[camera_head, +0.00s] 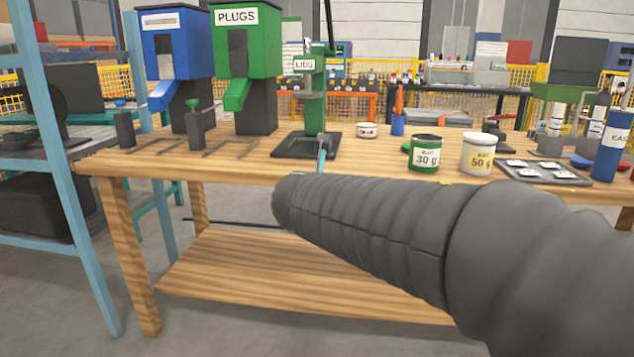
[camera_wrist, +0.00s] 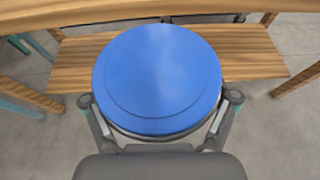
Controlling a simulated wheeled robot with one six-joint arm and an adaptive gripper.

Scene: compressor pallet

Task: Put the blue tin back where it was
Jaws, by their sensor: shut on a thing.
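The blue tin (camera_wrist: 157,70) fills the middle of the wrist view, seen from its round, flat blue top. The two fingers of my gripper (camera_wrist: 159,99) press on its left and right sides, shut on it. It is held in front of the table, with the lower wooden shelf and grey floor beneath it in that view. In the head view my dark ribbed arm reaches in from the right and hides the tin and most of the gripper.
The wooden table (camera_head: 260,165) carries a green pot marked 30 g (camera_head: 426,153), a white pot marked 50 g (camera_head: 477,153), a small white tin (camera_head: 367,130), a dark tray (camera_head: 522,178), a green press (camera_head: 313,85) and dispensers (camera_head: 237,67). The lower shelf (camera_head: 250,280) is bare.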

